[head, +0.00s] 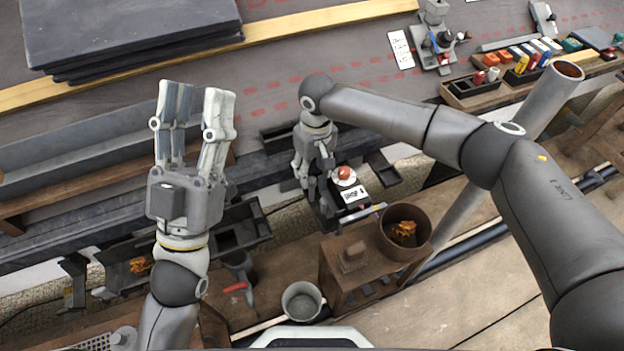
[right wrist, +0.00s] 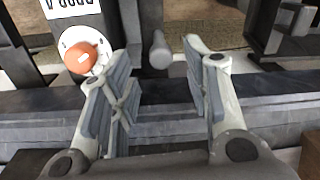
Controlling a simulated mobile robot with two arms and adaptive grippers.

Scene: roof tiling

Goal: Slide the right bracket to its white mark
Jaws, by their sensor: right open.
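My right gripper (head: 314,190) points down at the roof's lower edge, open, beside a device with an orange button (head: 344,173) and a black-and-white label. In the right wrist view the right gripper (right wrist: 158,75) has its fingers spread, with a grey round-ended peg (right wrist: 160,48) showing between them; I cannot tell whether they touch it. The orange button (right wrist: 80,57) is left of the fingers there. A dark metal bracket (head: 383,168) stands right of the device. Which piece is the right bracket is unclear, and I cannot make out its white mark. My left gripper (head: 198,108) is open and empty, fingers up.
Dark slates (head: 130,30) are stacked at the upper left. A wooden batten (head: 310,20) crosses the roof. A brown pot (head: 404,232) and a grey bucket (head: 301,301) stand near the front. A slanting grey pole (head: 545,100) stands at the right.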

